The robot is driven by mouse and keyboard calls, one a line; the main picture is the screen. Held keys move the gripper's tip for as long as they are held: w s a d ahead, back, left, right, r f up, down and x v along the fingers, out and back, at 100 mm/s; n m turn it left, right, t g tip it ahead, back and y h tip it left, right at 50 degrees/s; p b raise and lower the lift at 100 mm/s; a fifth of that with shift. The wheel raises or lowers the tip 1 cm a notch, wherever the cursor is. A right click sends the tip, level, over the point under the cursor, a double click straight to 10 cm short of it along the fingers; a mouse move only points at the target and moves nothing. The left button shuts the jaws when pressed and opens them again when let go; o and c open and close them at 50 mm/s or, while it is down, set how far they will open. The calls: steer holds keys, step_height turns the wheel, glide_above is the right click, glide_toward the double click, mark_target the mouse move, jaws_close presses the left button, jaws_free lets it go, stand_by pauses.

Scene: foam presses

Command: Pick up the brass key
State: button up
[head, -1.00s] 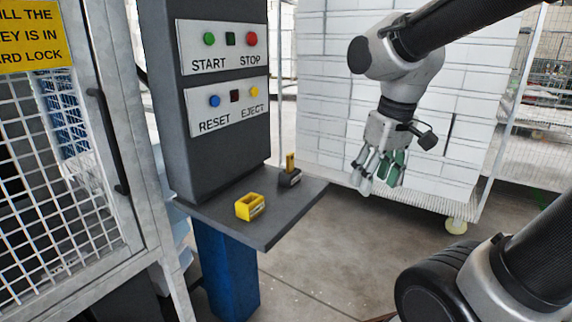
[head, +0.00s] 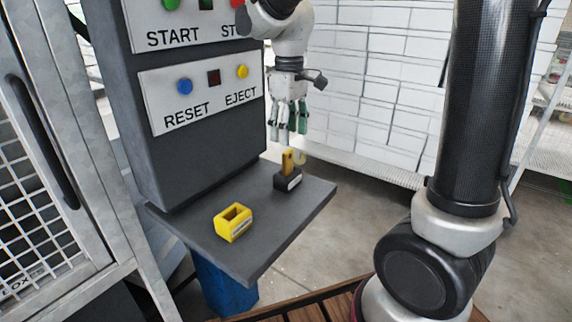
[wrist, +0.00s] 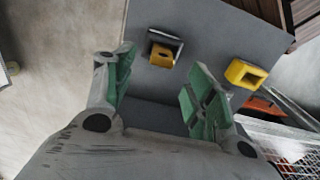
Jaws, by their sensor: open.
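The brass key (head: 288,162) stands upright in a small black holder (head: 288,181) near the back right of the grey shelf. In the wrist view the key (wrist: 162,55) shows from above as a yellow block in its dark holder (wrist: 166,40), ahead of the fingers. My gripper (head: 291,130) points down above the key in the head view, apart from it. In the wrist view its green-padded fingers (wrist: 160,72) are spread with nothing between them. Any lower part of the key is hidden in the holder.
A yellow open-topped box (head: 232,223) sits at the shelf's front left, also right of the fingers in the wrist view (wrist: 245,73). The grey shelf (head: 265,232) juts from the dark console (head: 200,150) with buttons. A mesh door (head: 40,235) stands left. White stacked panels (head: 375,95) stand behind.

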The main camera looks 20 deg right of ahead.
mark_target(288, 150)
step_height(288, 150, down, 7)
steer(key=shift+a+f, duration=0.1)
stand_by(0.3)
steer(key=c, duration=1.2)
